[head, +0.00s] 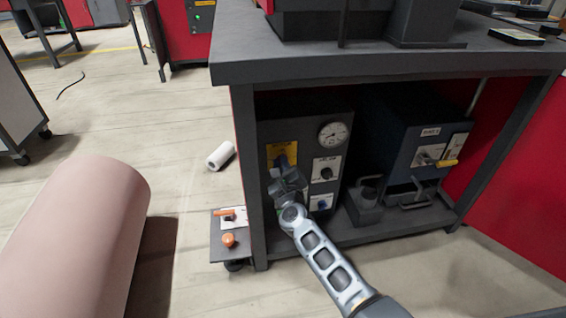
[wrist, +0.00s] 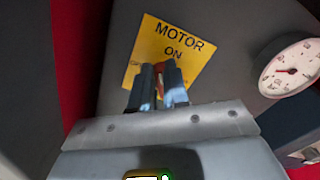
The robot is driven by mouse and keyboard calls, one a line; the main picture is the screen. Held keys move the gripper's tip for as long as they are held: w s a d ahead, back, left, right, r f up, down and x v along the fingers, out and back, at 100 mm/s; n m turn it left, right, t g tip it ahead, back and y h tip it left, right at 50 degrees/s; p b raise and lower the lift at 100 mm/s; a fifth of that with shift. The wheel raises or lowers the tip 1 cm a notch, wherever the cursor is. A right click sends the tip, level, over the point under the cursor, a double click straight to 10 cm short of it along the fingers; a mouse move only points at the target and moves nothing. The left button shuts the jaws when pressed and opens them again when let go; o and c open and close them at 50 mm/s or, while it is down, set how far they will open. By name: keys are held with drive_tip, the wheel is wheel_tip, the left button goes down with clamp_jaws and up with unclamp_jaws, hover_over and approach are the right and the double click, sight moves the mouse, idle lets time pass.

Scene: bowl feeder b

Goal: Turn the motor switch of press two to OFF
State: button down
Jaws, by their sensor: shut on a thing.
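The motor switch (wrist: 160,66) shows as a small reddish piece between my fingertips in the wrist view; most of it is hidden by them. Around it is a yellow label (wrist: 185,45) reading MOTOR and ON; its lower part is covered. In the head view the yellow label (head: 283,149) is at the upper left of a dark control box (head: 305,120) under the table. My gripper (head: 284,168) is in front of that label and hides the switch. In the wrist view my gripper (wrist: 161,75) is shut on the switch, tilted against the label.
A blue box (head: 405,145) with a yellow handle (head: 446,163) stands further right. The table leg (head: 246,180) is close on the left.

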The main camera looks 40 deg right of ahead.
drive_tip(key=n, duration=0.2)
drive_tip(key=n+p, duration=0.1)
drive_tip(key=n, duration=0.3)
drive_tip(key=shift+w+a+f+p, duration=0.15)
drive_tip(key=shift+a+f+p, duration=0.15)
drive_tip(key=shift+f, duration=0.05)
drive_tip(key=n, duration=0.2)
drive_tip(key=f+n+p, duration=0.1)
drive_tip(key=n, duration=0.2)
drive_tip(key=shift+a, duration=0.1)
drive_tip(key=c, duration=1.1)
unclamp_jaws()
drive_tip(key=shift+p+v, duration=1.65)
drive_tip(key=shift+v, duration=2.15)
